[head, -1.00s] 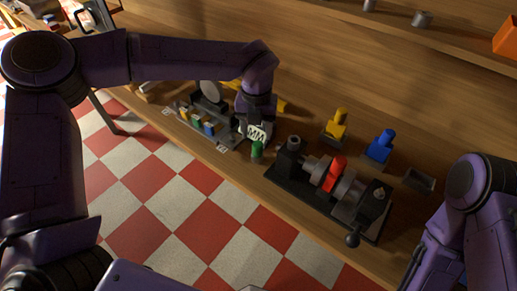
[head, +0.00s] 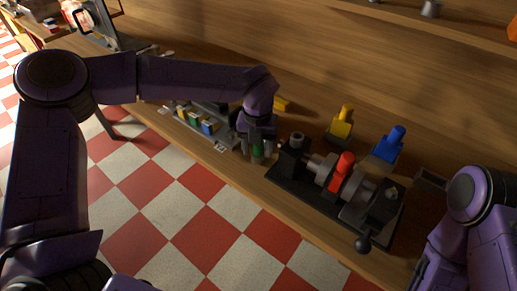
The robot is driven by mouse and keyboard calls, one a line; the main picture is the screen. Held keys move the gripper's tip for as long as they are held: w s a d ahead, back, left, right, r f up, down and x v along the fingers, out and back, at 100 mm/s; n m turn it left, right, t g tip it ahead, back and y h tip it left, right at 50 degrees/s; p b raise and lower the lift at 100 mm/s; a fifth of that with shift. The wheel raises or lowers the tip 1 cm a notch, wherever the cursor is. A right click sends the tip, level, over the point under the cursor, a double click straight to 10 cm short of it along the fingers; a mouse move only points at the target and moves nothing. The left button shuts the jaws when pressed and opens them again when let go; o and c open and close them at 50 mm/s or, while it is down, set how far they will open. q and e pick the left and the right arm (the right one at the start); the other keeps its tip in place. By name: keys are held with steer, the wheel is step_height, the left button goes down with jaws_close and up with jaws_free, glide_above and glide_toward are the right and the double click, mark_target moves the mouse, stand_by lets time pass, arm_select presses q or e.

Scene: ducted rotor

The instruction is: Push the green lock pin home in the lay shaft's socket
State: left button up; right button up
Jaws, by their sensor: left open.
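The green lock pin (head: 258,151) stands near the bench's front edge, just left of the black fixture. My left gripper (head: 257,153) points down over it, open, with its fingers on either side of the pin's upper part. Whether they touch the pin I cannot tell. The grey shaft (head: 324,171) lies across the black fixture (head: 290,188), with a red lever (head: 342,172) upright at its middle. I cannot make out the socket. My right arm shows at the right edge, but its gripper is out of view.
A yellow piece (head: 342,124) and a blue piece (head: 389,146) stand behind the fixture. A rack with small coloured blocks (head: 208,127) is left of my left gripper. A black ball knob (head: 363,244) juts out at the fixture's front right.

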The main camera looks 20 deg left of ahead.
arm_select(q)
steer(key=shift+w, duration=0.1)
steer(key=shift+p, duration=0.4)
steer(key=shift+c, duration=0.3)
steer(key=c, duration=0.9)
